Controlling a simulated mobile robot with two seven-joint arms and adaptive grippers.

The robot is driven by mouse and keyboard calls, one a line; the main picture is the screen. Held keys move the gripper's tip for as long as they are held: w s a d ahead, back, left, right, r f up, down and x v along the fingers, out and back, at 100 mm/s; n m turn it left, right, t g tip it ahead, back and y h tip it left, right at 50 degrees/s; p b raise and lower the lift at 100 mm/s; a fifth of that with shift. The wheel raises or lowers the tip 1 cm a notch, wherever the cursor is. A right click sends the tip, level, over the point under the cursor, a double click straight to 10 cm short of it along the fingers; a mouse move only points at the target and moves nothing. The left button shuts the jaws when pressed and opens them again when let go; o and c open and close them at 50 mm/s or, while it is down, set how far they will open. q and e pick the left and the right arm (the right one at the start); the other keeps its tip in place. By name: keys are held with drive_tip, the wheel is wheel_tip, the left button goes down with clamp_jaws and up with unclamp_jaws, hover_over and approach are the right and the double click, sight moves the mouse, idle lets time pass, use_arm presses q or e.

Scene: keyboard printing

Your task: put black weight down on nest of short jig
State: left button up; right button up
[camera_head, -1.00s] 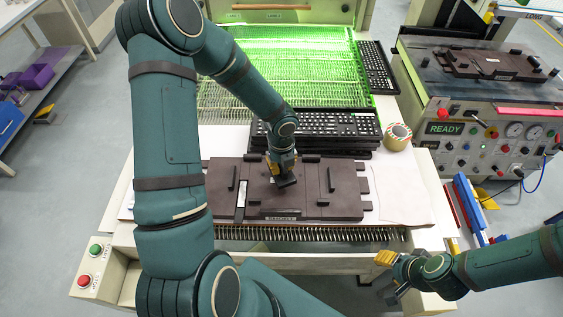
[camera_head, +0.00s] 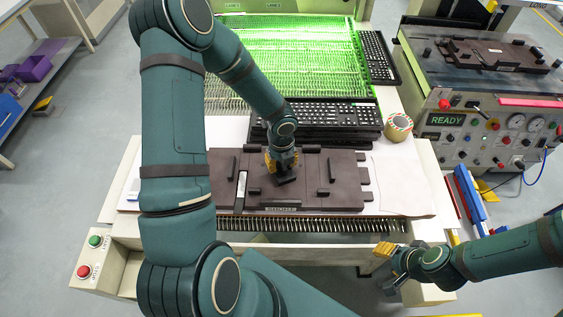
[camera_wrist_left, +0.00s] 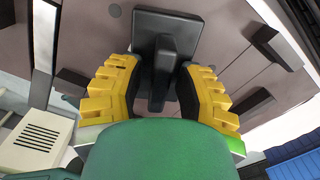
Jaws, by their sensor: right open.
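The black weight (camera_head: 286,180) is a dark square plate with an upright handle. It is over the middle of the brown jig (camera_head: 340,195) on the near machine. My left gripper (camera_head: 282,162) is above the weight. In the left wrist view its two yellow fingers (camera_wrist_left: 160,88) stand either side of the handle of the weight (camera_wrist_left: 163,30). Whether the pads press on the handle is unclear. Whether the plate touches the jig is hard to tell, and the nest under it is hidden. My right gripper (camera_head: 385,268) is open and empty at the lower right.
Stacked black keyboards (camera_head: 335,115) lie just behind the jig, with a tape roll (camera_head: 398,127) to their right. A green-lit mesh bed (camera_head: 285,60) is further back. Another brown jig (camera_head: 495,55) sits on the machine at right. White paper (camera_head: 405,185) right of the near jig is bare.

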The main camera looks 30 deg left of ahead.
use_arm(q)
drive_tip(key=shift+r, duration=0.15)
wheel_tip(320, 180, up, 12)
drive_tip(key=p, duration=0.3)
drive_tip(key=s+d+f+n+t+h, duration=0.1)
drive_tip(key=s+d+f+n, duration=0.3)
drive_tip(key=n, duration=0.9)
drive_tip(key=s+d+f+n+t+h, duration=0.1)
drive_tip(key=s+d+f+n, duration=0.4)
drive_tip(key=d+n, duration=0.8)
drive_tip(key=shift+d+f+n+h, duration=0.25)
drive_tip(key=shift+f+n+h, duration=0.5)
drive_tip(key=shift+f, duration=0.7)
